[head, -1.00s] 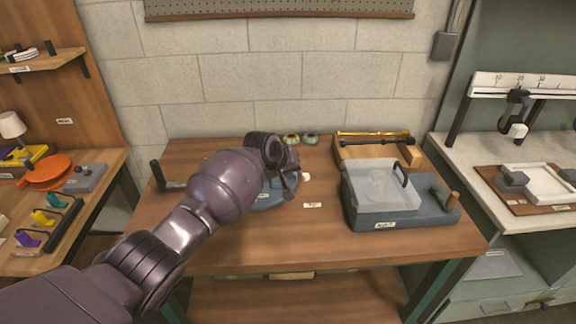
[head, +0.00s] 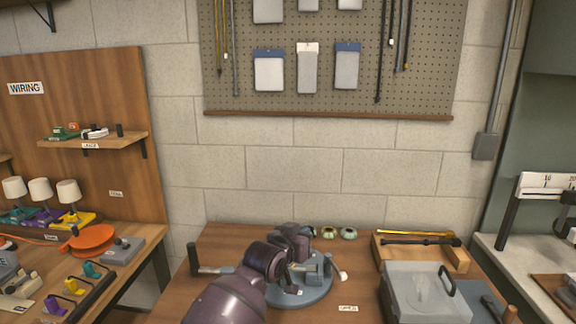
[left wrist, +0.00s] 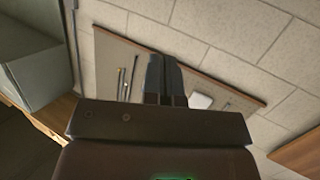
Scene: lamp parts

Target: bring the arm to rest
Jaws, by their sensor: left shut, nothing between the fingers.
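My left arm comes in from the bottom of the head view, bent over the middle wooden table. Its left gripper (head: 296,284) is seen small and partly hidden by the wrist, in front of a blue-grey round stand (head: 318,290). I cannot tell the gap between them. In the left wrist view the two fingers (left wrist: 166,75) lie together, shut and empty, with the pegboard (left wrist: 215,84) and block wall beyond. My right gripper is not in view.
A grey lidded box (head: 425,292) and a wooden tray (head: 455,258) stand on the table's right. Small round pieces (head: 348,233) sit at the back. A side bench at left holds small lamps (head: 68,192) and an orange disc (head: 92,240). The pegboard (head: 350,105) hangs behind.

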